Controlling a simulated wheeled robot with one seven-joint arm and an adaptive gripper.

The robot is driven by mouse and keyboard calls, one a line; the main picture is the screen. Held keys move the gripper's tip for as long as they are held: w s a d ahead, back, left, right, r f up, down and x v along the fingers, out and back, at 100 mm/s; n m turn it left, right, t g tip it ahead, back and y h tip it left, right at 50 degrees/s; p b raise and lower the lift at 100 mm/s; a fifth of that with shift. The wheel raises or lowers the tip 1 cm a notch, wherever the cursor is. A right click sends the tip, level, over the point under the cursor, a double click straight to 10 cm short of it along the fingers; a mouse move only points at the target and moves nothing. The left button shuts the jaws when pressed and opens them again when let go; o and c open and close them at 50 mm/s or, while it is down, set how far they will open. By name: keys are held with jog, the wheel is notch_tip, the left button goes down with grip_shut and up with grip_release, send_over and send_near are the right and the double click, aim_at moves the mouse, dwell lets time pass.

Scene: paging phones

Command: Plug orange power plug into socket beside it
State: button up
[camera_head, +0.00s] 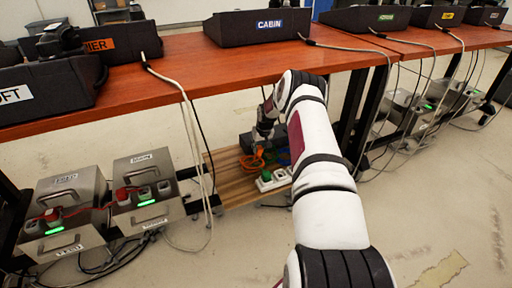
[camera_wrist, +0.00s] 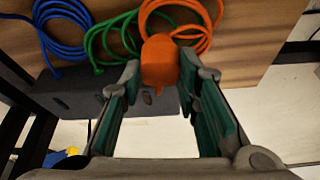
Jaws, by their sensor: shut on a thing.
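The orange plug (camera_wrist: 159,62) sits between the fingertips of my gripper (camera_wrist: 165,78) in the wrist view, and my gripper is shut on it. Its orange cable (camera_wrist: 185,15) loops over the wooden board just beyond. In the head view, my gripper (camera_head: 262,135) is low under the table edge, above the orange cable (camera_head: 250,160). A white socket strip (camera_head: 272,181) lies on the board just to the right of and nearer than the cable. The strip is partly hidden by my arm and I cannot make it out in the wrist view. The plug itself is unclear in the head view.
A green cable (camera_wrist: 108,40) and a blue cable (camera_wrist: 62,30) lie coiled beside the orange one. A dark box (camera_wrist: 70,92) stands by them. The red-brown table (camera_head: 210,70) overhangs the wooden board (camera_head: 235,192). Metal boxes (camera_head: 145,185) with cables stand at left.

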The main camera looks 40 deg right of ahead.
jog(key=s+d+r+p, duration=0.1)
jog(key=s, duration=0.4)
jog(key=s+d+r+p, duration=0.1)
jog(key=s, duration=0.5)
jog(key=shift+d+r, duration=0.25)
jog(key=shift+s+a+p, duration=0.35)
jog(key=shift+s, duration=0.25)
jog(key=shift+s+a+p, duration=0.3)
jog(key=shift+s, duration=0.3)
jog(key=shift+f, duration=0.3)
jog(key=shift+f+b, duration=1.7)
jog(key=shift+f, duration=1.35)
jog(key=shift+f, duration=0.35)
